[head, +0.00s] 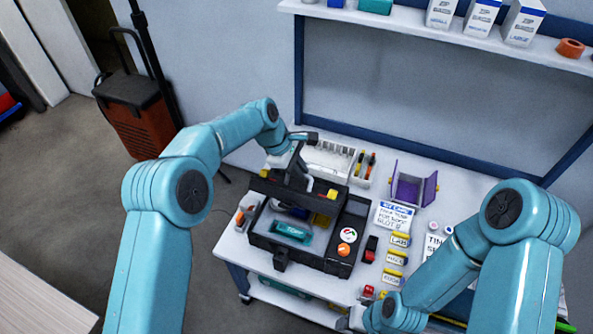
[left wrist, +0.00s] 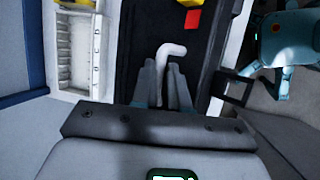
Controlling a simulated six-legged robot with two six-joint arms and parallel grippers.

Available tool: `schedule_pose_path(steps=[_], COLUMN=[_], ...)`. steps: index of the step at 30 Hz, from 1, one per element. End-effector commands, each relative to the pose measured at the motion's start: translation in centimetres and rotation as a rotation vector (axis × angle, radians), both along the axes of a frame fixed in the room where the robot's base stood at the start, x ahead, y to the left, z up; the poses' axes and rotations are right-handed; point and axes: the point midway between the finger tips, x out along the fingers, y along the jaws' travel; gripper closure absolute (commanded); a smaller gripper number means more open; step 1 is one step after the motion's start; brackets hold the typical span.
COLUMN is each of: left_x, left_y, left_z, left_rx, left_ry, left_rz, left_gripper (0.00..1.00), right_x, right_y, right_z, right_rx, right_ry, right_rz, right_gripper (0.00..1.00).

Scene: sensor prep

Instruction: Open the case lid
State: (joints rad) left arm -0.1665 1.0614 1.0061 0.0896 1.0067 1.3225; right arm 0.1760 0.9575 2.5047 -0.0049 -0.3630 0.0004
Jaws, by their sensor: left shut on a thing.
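The black case (head: 342,266) sits on the white bench, its front part showing a teal item (head: 291,231) and an orange knob (head: 343,250). A dark panel with yellow corners (head: 312,201), apparently the lid, lies across its back. Its exact tilt is hard to tell. My left gripper (head: 302,178) is over this panel. In the left wrist view its fingers (left wrist: 168,75) are shut on a pale bent handle (left wrist: 170,52) against the dark surface. My right gripper (head: 352,319) is low at the front edge of the bench, partly cut off, its jaws unclear.
A white rack (head: 328,160) stands behind the case. A purple holder (head: 411,188), a printed card (head: 393,217) and several yellow labelled pieces (head: 396,258) are to the right. A shelf (head: 400,18) with boxes hangs above. An orange cart (head: 138,115) stands at left.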

Motion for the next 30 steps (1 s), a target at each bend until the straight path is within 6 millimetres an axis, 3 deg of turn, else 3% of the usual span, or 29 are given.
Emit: schedule_pose_path(steps=[1,11,12,14,26,30], left_x=[0.0,0.0,0.0,0.0,0.0,0.0], left_y=[0.0,0.0,0.0,0.0,0.0,0.7], left_z=[-0.8,-1.0,-1.0,-0.9,-0.4,1.0], left_rx=[0.004,0.005,0.005,0.004,0.002,0.002], left_ry=[0.005,0.008,0.008,0.008,0.004,0.0], left_rz=[0.004,0.003,0.003,0.003,0.001,0.002], left_gripper=[1.0,1.0,0.77,0.61,0.61,0.61], right_x=[0.0,0.0,0.0,0.0,0.0,0.0], right_y=[0.0,0.0,0.0,0.0,0.0,0.0], right_z=[0.0,-0.1,-0.1,-0.1,0.0,-0.1], right_rx=[0.0,0.0,0.0,0.0,0.0,0.0], right_ry=[0.0,0.0,0.0,0.0,0.0,0.0], right_rz=[0.0,0.0,0.0,0.0,0.0,0.0], right_gripper=[0.57,0.57,0.57,0.57,0.57,0.57])
